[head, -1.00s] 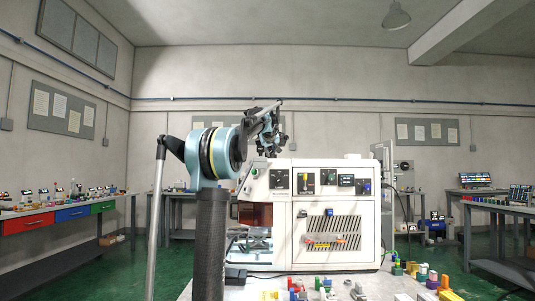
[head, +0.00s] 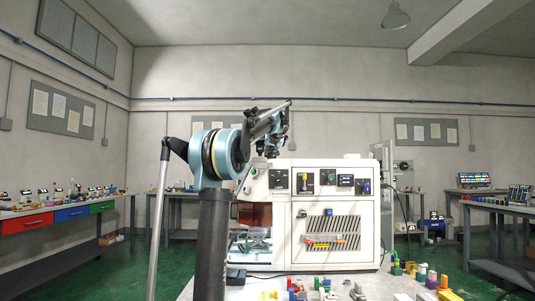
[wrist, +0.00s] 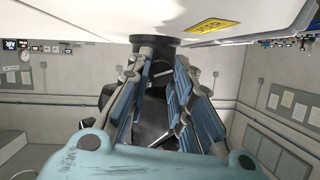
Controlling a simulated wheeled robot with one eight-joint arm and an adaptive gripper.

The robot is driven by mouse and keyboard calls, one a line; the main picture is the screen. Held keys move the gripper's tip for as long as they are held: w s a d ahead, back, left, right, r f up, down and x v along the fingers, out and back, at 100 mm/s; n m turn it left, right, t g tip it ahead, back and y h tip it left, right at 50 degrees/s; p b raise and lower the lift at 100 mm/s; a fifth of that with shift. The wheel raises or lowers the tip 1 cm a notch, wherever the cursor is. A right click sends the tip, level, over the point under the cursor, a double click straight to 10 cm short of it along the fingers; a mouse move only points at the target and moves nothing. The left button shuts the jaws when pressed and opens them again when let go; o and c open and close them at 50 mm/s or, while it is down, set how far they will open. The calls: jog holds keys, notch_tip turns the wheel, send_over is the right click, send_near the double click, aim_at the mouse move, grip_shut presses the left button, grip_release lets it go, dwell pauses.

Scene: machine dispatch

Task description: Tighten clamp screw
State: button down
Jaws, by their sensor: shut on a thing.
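My gripper (head: 268,153) is at the top of the white machine (head: 283,225) in the head view, above its upper left front. In the wrist view my gripper (wrist: 160,48) has its fingers close around a dark round part (wrist: 155,40) against the machine's pale surface. The gripper is shut on this part, which may be the clamp screw; its shape is mostly hidden between the fingers. I cannot pick out the clamp screw separately in the head view, nor see how tight it is.
The machine's front has dials, switches and a slotted panel (head: 333,230). A yellow label (wrist: 212,25) is near the fingers. Several small coloured parts stand on the bench (head: 400,285) in front. Side tables (head: 503,212) stand by the walls.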

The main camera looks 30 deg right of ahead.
jog(key=shift+w+a+f, duration=0.1)
jog(key=shift+w+a, duration=0.05)
jog(key=c, duration=1.4)
grip_release()
jog(key=shift+w, duration=0.15)
jog(key=shift+s, duration=0.25)
jog(key=shift+s+a, duration=0.1)
jog(key=shift+s, duration=0.15)
jog(key=v, duration=1.1)
